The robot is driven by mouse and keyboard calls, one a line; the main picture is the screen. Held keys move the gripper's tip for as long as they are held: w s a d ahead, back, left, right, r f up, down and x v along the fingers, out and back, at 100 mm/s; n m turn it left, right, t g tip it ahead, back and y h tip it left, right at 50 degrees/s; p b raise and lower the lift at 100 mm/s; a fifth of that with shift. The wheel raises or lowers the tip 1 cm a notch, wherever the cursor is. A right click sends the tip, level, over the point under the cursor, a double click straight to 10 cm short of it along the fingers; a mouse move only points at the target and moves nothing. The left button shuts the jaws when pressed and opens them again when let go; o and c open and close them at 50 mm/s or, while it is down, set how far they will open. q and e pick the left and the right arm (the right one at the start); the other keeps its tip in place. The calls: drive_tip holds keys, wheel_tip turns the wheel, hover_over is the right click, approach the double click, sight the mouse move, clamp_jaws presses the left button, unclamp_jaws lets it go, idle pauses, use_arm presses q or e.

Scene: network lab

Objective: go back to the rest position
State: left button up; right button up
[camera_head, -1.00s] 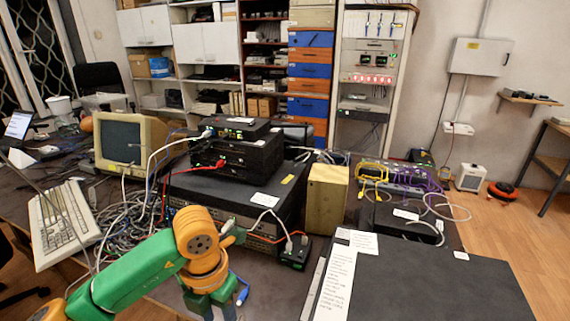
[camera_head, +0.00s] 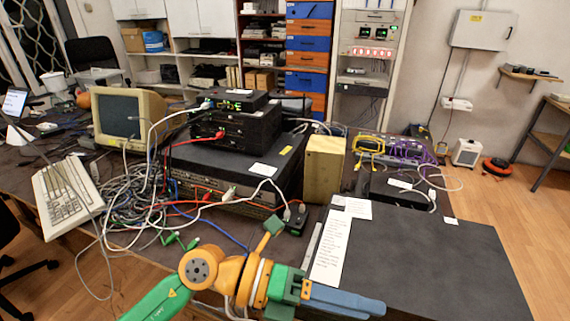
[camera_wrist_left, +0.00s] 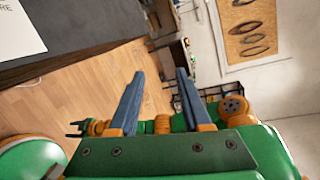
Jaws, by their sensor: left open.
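A white label sheet (camera_head: 331,245) lies on the dark tabletop. A wooden block (camera_head: 322,170), stacked black devices (camera_head: 236,135), tangled cables (camera_head: 130,205) and a beige monitor (camera_head: 120,115) stand behind my left arm. The tabletop at right is mostly clear.

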use_arm(q)
drive_tip(key=w+a+r+n+t+h, duration=0.5)
drive_tip(key=w+r+n+t+h, duration=0.15)
drive_tip(key=r+n+t, duration=0.6)
drive_tip(key=w+a+f+n+t+y, duration=0.25)
drive_tip(key=a+n+t+y, duration=0.2)
drive_tip(key=n, duration=0.25)
drive_tip(key=w+a+f+n+t+y, duration=0.2)
drive_tip(key=w+a+n+t+y, duration=0.1)
drive_tip(key=w+n+t+y, duration=0.25)
drive_tip(key=a+f+n+g+y, duration=0.2)
drive_tip(key=a+f+n+y, duration=0.85)
drive_tip(key=f, duration=0.25)
drive_tip(key=s+a+f+n+g+y, duration=0.25)
drive_tip(key=s+f+g, duration=0.35)
drive_tip(key=f, duration=0.5)
drive_tip(key=s+f+n+g+h, duration=0.1)
drive_tip(key=s+f+g, duration=0.75)
drive_tip(key=s, duration=0.65)
wheel_tip(320, 180, down, 16)
drive_tip(key=s+g, duration=0.1)
drive_tip(key=s, duration=0.1)
drive_tip(key=s+a+f+g+p, duration=0.1)
drive_tip(key=s+a+f, duration=0.1)
drive_tip(key=s+f, duration=0.8)
drive_tip(key=shift+s+a+f, duration=0.35)
drive_tip(key=shift+s+f, duration=0.05)
drive_tip(key=shift+s, duration=0.8)
